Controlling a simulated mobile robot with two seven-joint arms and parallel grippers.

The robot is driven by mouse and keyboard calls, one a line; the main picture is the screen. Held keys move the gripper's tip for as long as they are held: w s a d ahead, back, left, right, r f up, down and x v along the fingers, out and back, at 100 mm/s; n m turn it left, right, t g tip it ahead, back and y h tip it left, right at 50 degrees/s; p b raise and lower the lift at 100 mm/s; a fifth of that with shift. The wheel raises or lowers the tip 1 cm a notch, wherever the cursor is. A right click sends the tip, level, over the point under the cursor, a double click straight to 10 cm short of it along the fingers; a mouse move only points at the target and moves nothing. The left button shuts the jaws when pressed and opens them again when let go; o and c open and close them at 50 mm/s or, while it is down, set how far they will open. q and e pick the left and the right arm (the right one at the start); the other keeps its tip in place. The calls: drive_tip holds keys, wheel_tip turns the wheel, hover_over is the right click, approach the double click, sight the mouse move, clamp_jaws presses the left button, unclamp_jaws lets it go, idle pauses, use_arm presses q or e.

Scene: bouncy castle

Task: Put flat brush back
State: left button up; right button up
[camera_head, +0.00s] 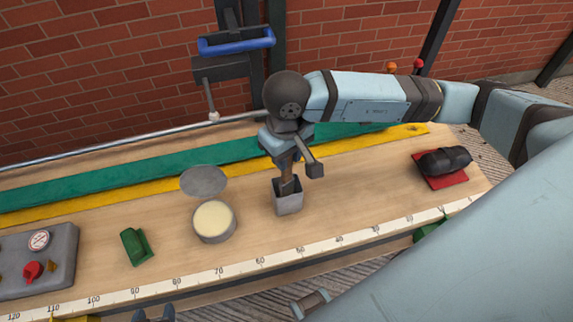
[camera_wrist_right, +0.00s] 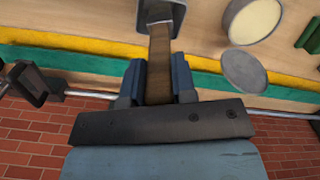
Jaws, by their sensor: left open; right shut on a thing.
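The flat brush (camera_head: 287,184) has a brown handle and stands roughly upright, its lower end inside a small grey square holder (camera_head: 289,204) on the workbench. My right gripper (camera_head: 287,163) is above the holder, pointing down, shut on the brush handle. In the right wrist view the handle (camera_wrist_right: 160,62) sits between the two blue-grey fingers of my right gripper (camera_wrist_right: 157,80) and runs into the holder (camera_wrist_right: 150,10). The bristles are hidden. My left gripper (camera_head: 154,314) shows only its tips at the bottom edge, open and apart from the brush.
An open round tin (camera_head: 214,221) with cream contents stands left of the holder, its grey lid (camera_head: 203,181) behind it. A green block (camera_head: 136,246), a grey control box (camera_head: 38,262) and a black item on a red pad (camera_head: 442,166) lie on the workbench (camera_head: 350,190).

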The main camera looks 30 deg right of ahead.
sight(287, 175)
wheel_tip(287, 175, down, 4)
drive_tip(key=shift+f, duration=0.3)
drive_tip(key=shift+f, duration=0.15)
drive_tip(key=o, duration=0.9)
drive_tip(key=shift+o, duration=0.2)
